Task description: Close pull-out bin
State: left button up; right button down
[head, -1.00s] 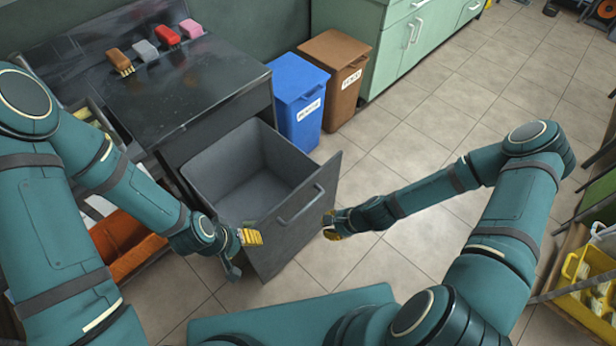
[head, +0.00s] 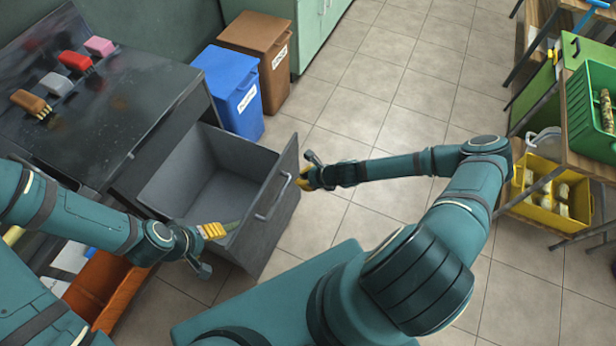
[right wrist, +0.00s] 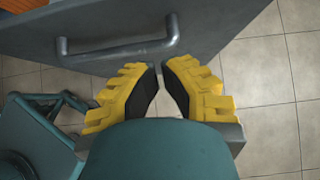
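The pull-out bin is a dark grey box (head: 163,183) standing out from under the black counter. Its front panel (head: 268,226) carries a bar handle (head: 275,198), which also shows in the right wrist view (right wrist: 118,48). My right gripper (head: 304,180) is beside the panel's outer face, to the right of the handle and apart from it. In the right wrist view its yellow fingers (right wrist: 160,76) are empty with a narrow gap between the tips. My left gripper (head: 212,231) overlaps the bin's near side; its opening is unclear. A small greenish thing (head: 232,225) shows beside it.
A blue bin (head: 232,92) and a brown bin (head: 262,55) stand behind the pull-out bin. Brushes lie on the black counter (head: 110,110). An orange container (head: 105,288) is at lower left. A shelf with a yellow crate (head: 550,190) stands right. Tiled floor is open between.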

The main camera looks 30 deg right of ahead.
aim_at(278, 176)
jog(key=w+a+f, duration=0.1)
jog(key=w+a, duration=0.1)
jog(key=w+a+f+b, duration=0.1)
jog(key=w+f, duration=0.1)
jog(key=shift+w+a+f, duration=0.15)
jog(key=shift+w+a, duration=0.2)
jog(key=shift+a, duration=0.05)
jog(key=shift+w+a, duration=0.4)
jog(key=shift+w, duration=0.1)
pick_arm(q)
jog(key=shift+s+f, duration=0.25)
jog(key=shift+f, duration=0.45)
pick_arm(e)
jog(key=shift+w, duration=0.1)
